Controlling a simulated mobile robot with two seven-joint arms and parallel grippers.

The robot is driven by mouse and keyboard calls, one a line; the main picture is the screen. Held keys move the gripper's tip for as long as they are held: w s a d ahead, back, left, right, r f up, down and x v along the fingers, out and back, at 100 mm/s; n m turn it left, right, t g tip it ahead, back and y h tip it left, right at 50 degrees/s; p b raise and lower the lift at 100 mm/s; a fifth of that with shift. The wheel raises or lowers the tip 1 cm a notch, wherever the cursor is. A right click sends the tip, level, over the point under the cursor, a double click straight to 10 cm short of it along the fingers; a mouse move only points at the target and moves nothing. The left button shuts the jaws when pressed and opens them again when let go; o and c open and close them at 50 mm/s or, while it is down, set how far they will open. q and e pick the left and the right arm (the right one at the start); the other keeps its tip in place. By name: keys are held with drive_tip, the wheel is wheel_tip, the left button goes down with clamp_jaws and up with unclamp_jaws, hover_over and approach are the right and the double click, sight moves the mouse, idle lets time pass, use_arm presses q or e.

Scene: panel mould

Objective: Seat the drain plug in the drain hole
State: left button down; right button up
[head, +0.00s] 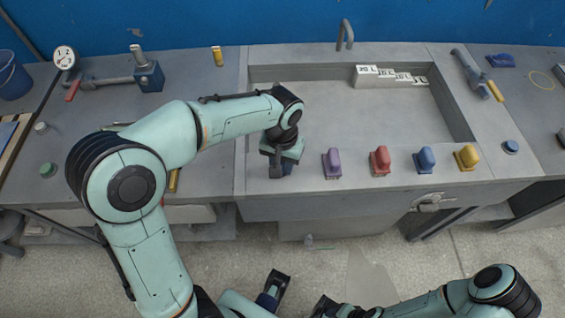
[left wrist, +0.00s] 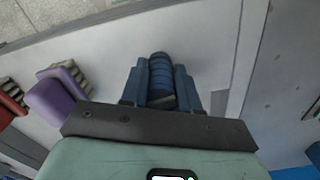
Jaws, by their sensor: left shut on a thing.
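My left gripper (head: 277,172) is low over the left front of the grey mould (head: 310,183), left of the purple block. In the left wrist view its fingers (left wrist: 160,88) are shut on a dark blue ribbed round piece (left wrist: 161,72), which looks like the drain plug. In the head view the gripper hides most of the piece; I cannot tell whether it touches the surface. I cannot make out a drain hole in either view.
Purple (head: 332,163), red (head: 380,160), blue (head: 425,159) and yellow (head: 467,157) blocks stand along the mould's front rim. White stepped blocks (head: 375,78) sit at the back of the recess. A tap (head: 345,35) stands behind. The recess floor is largely clear.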

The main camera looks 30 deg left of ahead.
use_arm(q)
drive_tip(key=shift+r, duration=0.1)
wheel_tip(320, 180, up, 19)
drive_tip(key=p, duration=0.4)
drive_tip(key=w+a+f+m+p, duration=0.1)
drive_tip(key=w+a+f+p, duration=0.25)
drive_tip(key=w, duration=0.25)
drive_tip(key=w+a+f+m+p, duration=0.1)
drive_tip(key=w+a+f+p, duration=0.25)
drive_tip(key=w, duration=0.35)
drive_tip(key=shift+s+a+f+b, duration=0.15)
drive_tip(key=shift+f+b, duration=0.1)
drive_tip(key=shift+f, duration=3.2)
drive_tip(key=shift+w+a+f+b, duration=0.1)
drive_tip(key=shift+f+b, duration=0.1)
drive_tip(key=shift+f, duration=3.25)
drive_tip(key=shift+s+a+f+b, duration=0.15)
drive_tip(key=shift+f+b, duration=0.1)
drive_tip(key=shift+f, duration=3.2)
drive_tip(key=shift+w, duration=0.1)
use_arm(e)
drive_tip(key=w+r, duration=0.5)
drive_tip(key=r, duration=0.5)
drive_tip(key=shift+r+t, duration=0.3)
drive_tip(key=shift+r, duration=0.1)
drive_tip(key=shift+s, duration=0.1)
